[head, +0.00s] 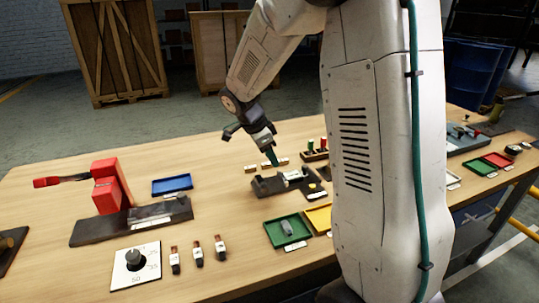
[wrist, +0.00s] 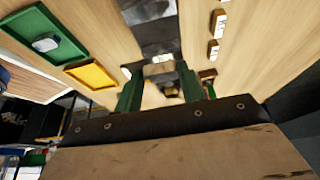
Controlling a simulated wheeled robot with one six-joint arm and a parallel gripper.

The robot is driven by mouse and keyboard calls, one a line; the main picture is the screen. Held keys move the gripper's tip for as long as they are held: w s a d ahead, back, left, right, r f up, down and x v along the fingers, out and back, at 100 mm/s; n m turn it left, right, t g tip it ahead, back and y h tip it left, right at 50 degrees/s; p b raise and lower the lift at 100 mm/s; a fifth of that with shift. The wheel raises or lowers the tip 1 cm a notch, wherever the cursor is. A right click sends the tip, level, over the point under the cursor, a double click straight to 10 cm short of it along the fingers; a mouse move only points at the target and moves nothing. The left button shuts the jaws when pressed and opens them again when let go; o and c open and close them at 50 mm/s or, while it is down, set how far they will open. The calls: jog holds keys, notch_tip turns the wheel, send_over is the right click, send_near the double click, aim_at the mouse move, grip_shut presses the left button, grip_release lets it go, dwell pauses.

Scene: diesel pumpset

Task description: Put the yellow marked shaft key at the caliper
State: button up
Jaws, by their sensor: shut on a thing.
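My gripper (head: 271,158) points down above the table, with green fingers, just behind a dark fixture plate (head: 268,187) that carries a pale metal device, perhaps the caliper (head: 292,177). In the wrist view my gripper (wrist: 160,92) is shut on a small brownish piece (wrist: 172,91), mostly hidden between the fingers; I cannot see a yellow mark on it. Several small tan blocks with white labels lie in a row at the gripper; in the wrist view one (wrist: 213,50) lies to the right of the fingers. The dark plate (wrist: 150,12) shows at the top there.
A green tray (head: 273,238) with a grey piece and a yellow tray (head: 318,218) stand in front of the plate. A red press (head: 107,190) and a blue tray (head: 172,185) are at left. A rack with green and red pegs (head: 315,152) stands close behind.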

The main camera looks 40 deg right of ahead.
aim_at(273, 184)
jog(key=shift+a, duration=0.1)
jog(key=shift+f, duration=3.65)
jog(key=shift+f, duration=0.35)
jog(key=o, duration=1.1)
jog(key=shift+r, duration=3.55)
